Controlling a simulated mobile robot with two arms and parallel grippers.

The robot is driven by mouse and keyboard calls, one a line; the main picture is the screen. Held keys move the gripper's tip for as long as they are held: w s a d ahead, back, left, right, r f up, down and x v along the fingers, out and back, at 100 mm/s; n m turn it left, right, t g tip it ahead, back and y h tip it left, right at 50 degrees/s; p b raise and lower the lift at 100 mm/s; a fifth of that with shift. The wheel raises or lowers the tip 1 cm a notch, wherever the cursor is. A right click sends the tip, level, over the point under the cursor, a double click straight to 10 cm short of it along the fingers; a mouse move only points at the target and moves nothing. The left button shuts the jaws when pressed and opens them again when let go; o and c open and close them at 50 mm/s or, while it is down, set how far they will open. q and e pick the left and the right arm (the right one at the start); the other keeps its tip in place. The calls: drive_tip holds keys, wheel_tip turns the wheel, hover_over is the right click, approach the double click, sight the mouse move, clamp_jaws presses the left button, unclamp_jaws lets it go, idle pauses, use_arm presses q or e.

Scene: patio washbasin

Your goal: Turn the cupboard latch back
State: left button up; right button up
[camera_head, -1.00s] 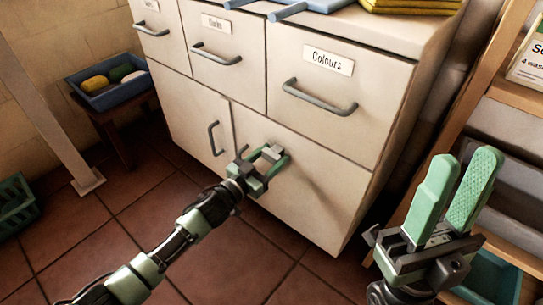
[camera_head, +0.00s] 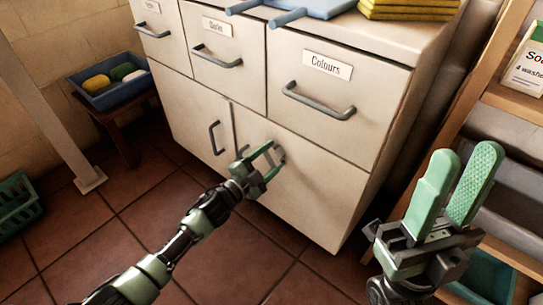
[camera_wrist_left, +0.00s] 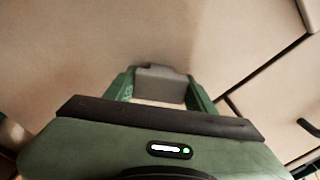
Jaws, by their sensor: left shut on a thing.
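The white cupboard's lower doors (camera_head: 320,190) meet at a vertical seam. My left gripper (camera_head: 272,158) is at the door right of the seam, near its top. The latch (camera_wrist_left: 160,83) shows in the left wrist view as a grey block between the two green fingers, and the gripper (camera_wrist_left: 160,95) is shut on it. In the head view the fingers mostly hide the latch, so its exact angle cannot be told there. My right gripper (camera_head: 465,165) is raised at the right, its green fingers apart and empty, clear of the cupboard.
Three labelled drawers with grey handles, such as the Colours drawer handle (camera_head: 318,103), sit above the doors. A door handle (camera_head: 215,138) is left of my gripper. A wooden shelf (camera_head: 515,100) stands at right. A blue tray (camera_head: 110,88) is at left.

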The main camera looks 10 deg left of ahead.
use_arm(q)
drive_tip(key=m, duration=0.3)
drive_tip(key=shift+m, duration=0.3)
drive_tip(key=shift+m+b, duration=0.4)
drive_tip(key=shift+m, duration=1.5)
drive_tip(key=o, duration=1.4)
drive_tip(key=shift+s, duration=0.1)
